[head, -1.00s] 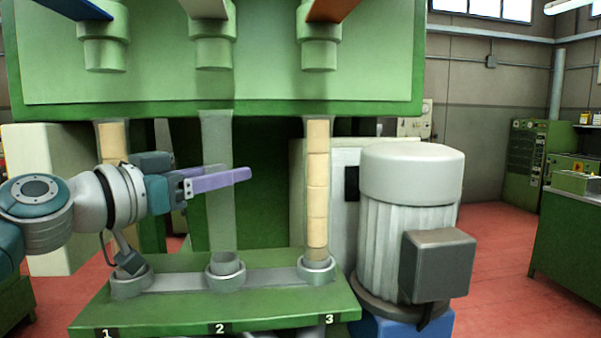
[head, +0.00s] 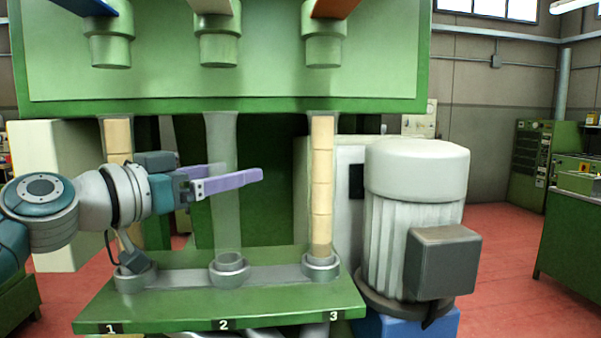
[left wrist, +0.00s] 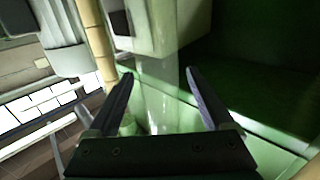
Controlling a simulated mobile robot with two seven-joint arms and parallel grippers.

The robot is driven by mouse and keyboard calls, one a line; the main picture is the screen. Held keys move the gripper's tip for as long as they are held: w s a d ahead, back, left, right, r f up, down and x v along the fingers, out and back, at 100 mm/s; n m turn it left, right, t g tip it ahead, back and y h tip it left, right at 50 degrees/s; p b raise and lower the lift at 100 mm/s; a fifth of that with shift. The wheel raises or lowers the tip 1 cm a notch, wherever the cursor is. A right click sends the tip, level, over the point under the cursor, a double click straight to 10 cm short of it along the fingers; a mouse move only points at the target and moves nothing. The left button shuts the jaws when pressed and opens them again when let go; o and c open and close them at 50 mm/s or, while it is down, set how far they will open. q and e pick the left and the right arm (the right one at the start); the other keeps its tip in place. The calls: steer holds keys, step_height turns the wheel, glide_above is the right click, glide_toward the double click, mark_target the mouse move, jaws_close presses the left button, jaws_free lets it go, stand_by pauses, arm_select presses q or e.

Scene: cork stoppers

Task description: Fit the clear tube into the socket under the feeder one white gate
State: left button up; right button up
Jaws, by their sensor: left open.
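The clear tube (head: 222,225) stands nearly upright in the middle, below the white gate (head: 210,6) and its green collar (head: 219,45). Its lower end meets the grey socket (head: 229,272) at mark 2; I cannot tell whether it is seated inside. My left gripper (head: 246,172) is open, with one purple finger in front of the tube and the other behind it. In the left wrist view the tube (left wrist: 157,108) shows faintly between the two spread fingers (left wrist: 159,75). No clear contact shows. My right gripper is not in view.
Cork-filled tubes stand at mark 1 (head: 117,140), partly behind my left arm, and at mark 3 (head: 321,190). A grey motor (head: 415,210) stands right of the green base (head: 290,305). The green feeder body (head: 270,85) hangs above.

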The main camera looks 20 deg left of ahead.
arm_select(q)
steer(key=b+v, duration=0.2)
steer(key=v, duration=0.8)
steer(key=shift+b, duration=0.35)
steer(key=shift+w, duration=0.1)
